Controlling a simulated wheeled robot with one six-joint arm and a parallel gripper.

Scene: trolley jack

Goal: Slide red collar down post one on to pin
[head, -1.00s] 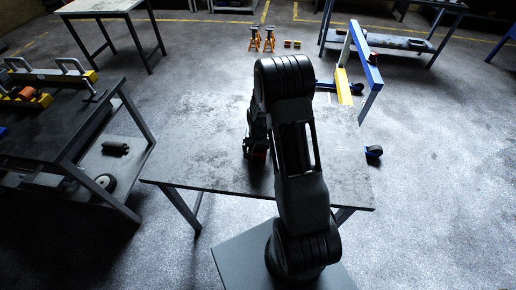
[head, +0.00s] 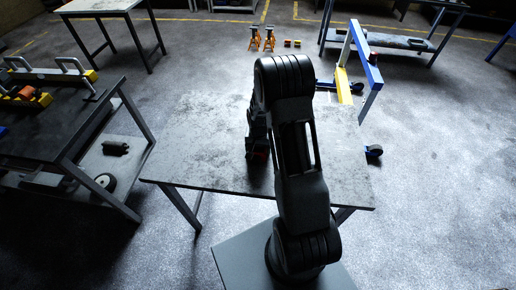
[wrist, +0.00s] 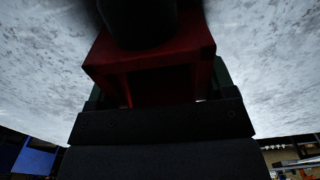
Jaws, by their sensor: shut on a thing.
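The red collar (wrist: 165,55) is in the middle of the wrist view, a red block with flat sides. My gripper (wrist: 158,85) is shut on it, with dark finger parts at its left and right sides. A dark round part (wrist: 138,22) is in front of the collar's upper part; I cannot tell whether it is post one or whether the collar is around it. In the head view, my gripper (head: 257,150) is low over the near table, mostly behind my arm, with a small bit of red at its lower end. The pin cannot be made out.
The grey table (head: 205,150) is bare left of my arm. A blue and yellow frame (head: 366,60) stands beyond its right back corner. A dark bench (head: 55,130) with parts stands at the left. Two orange stands (head: 262,40) are on the floor behind.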

